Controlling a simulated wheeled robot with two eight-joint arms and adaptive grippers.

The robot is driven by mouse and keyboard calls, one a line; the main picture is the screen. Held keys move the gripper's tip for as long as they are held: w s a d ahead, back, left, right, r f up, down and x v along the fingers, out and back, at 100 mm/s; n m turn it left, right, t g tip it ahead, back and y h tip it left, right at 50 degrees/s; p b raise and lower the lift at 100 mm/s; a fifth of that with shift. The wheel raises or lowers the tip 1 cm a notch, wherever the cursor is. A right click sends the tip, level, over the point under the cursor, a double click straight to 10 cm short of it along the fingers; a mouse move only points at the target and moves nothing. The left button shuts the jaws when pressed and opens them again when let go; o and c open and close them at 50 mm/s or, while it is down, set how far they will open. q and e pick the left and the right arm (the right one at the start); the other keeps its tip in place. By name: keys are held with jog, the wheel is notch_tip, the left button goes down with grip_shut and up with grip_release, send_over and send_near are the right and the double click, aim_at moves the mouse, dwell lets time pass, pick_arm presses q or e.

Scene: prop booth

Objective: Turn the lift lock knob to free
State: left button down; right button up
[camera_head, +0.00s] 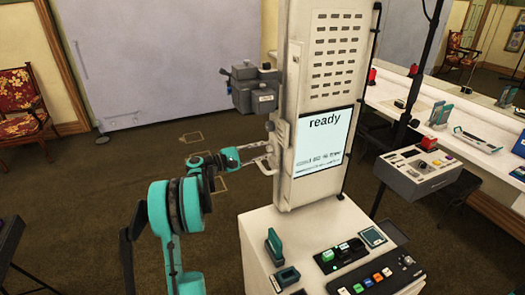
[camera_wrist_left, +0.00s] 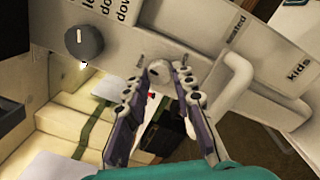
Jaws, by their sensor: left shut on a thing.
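My left gripper (camera_head: 262,152) is at the side of the tall white column (camera_head: 330,90). In the left wrist view its two fingers (camera_wrist_left: 160,76) close around a small pale round knob (camera_wrist_left: 159,71) on a grey-white panel, with small unreadable labels beside it. The fingertips hide the knob's sides, and I cannot tell its setting. A larger dark grey knob (camera_wrist_left: 83,40) with a white mark is apart from the gripper, at upper left near lettering with "down". A white loop handle (camera_wrist_left: 236,80) is right of the fingers. My right gripper is not in view.
A dark grey box (camera_head: 254,88) juts from the column above the gripper. The column's screen (camera_head: 323,140) reads "ready" above smaller, hard-to-read text. A white console (camera_head: 255,235) with buttons stands below. Open carpet (camera_head: 100,170) lies left.

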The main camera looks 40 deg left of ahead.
pick_arm(q)
jog(key=shift+n, duration=0.9)
jog(key=c, duration=1.3)
grip_release()
jog(key=shift+o, duration=0.2)
jog(key=shift+s, duration=0.1)
jog(key=v, duration=1.1)
jog(key=shift+s, duration=0.4)
jog(key=shift+a+f, duration=0.15)
